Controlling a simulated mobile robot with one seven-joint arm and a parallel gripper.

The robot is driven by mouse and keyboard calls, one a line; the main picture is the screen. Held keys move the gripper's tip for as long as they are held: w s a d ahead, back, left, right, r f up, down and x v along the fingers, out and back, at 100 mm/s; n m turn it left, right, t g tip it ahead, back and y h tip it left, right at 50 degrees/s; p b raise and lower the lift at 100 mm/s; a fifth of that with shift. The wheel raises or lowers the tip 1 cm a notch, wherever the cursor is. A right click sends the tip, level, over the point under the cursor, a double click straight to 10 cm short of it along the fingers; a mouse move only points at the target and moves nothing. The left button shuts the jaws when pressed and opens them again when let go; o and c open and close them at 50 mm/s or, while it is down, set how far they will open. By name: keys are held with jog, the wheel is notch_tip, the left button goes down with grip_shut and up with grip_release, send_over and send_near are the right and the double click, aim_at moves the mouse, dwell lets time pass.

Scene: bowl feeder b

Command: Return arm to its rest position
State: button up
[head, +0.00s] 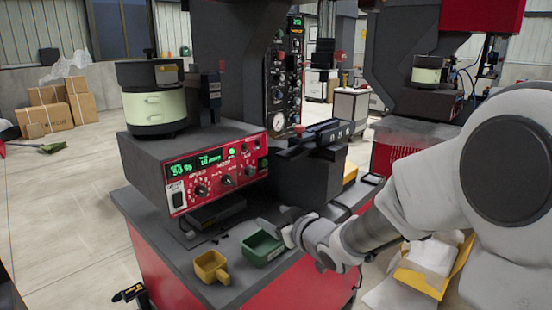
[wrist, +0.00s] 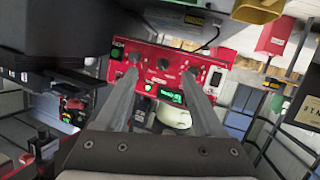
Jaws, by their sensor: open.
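My gripper (head: 276,222) is at the end of my arm, which reaches in from the right in the head view. Its fingers are above the red-and-grey bench, close to the green bin (head: 262,248). In the wrist view, the two fingers of my gripper (wrist: 162,75) stand apart with nothing between them. Behind them is the red control panel (wrist: 222,60), seen upside down; it also shows in the head view (head: 215,180). My arm is bent, with its elbow at the right.
A yellow scoop (head: 212,267) lies on the bench top (head: 170,240), left of the green bin. The bowl feeder (head: 155,108) stands on the control box. A dark press column with a gauge panel (head: 283,85) rises behind. An open carton (head: 425,270) is below my arm.

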jog(key=s+d+r+m+g+h, duration=0.4)
jog(key=s+d+h, duration=0.4)
jog(key=s+d, duration=0.55)
jog(key=s+d+m+g, duration=0.1)
jog(key=s+m+g, duration=0.25)
jog(key=s, duration=1.35)
notch_tip(320, 180, up, 14)
jog(key=p, duration=1.4)
jog(key=shift+w+d+m, duration=0.25)
jog(key=shift+m, duration=0.1)
jog(key=shift+f+t, duration=0.15)
jog(key=shift+t, duration=0.1)
